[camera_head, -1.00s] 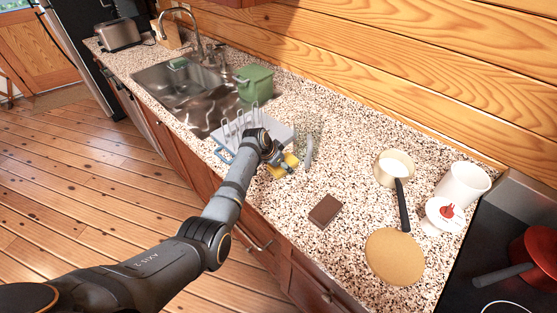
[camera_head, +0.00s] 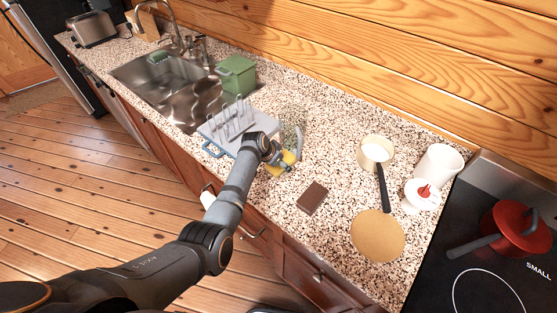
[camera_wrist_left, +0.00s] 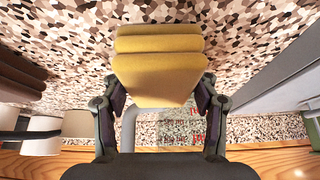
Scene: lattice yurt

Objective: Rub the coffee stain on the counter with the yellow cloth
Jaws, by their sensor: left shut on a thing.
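My left gripper (camera_head: 278,158) is over the counter (camera_head: 335,165), between the dish rack and a dark brown block. It is shut on the yellow cloth (camera_head: 288,158), which is partly hidden by the gripper in the head view. In the left wrist view the folded cloth (camera_wrist_left: 158,72) sits between the two fingers of the gripper (camera_wrist_left: 160,98), with speckled counter beyond it. Whether the cloth touches the counter I cannot tell. I cannot make out a coffee stain on the speckled surface. My right gripper is not in view.
The dish rack (camera_head: 217,132) and sink (camera_head: 165,95) lie left of the gripper. A see-through item (camera_head: 293,118) stands just behind it. To the right are the brown block (camera_head: 313,197), a round tan board (camera_head: 377,236), a saucepan (camera_head: 376,151), a white canister (camera_head: 438,165) and the stove (camera_head: 500,270).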

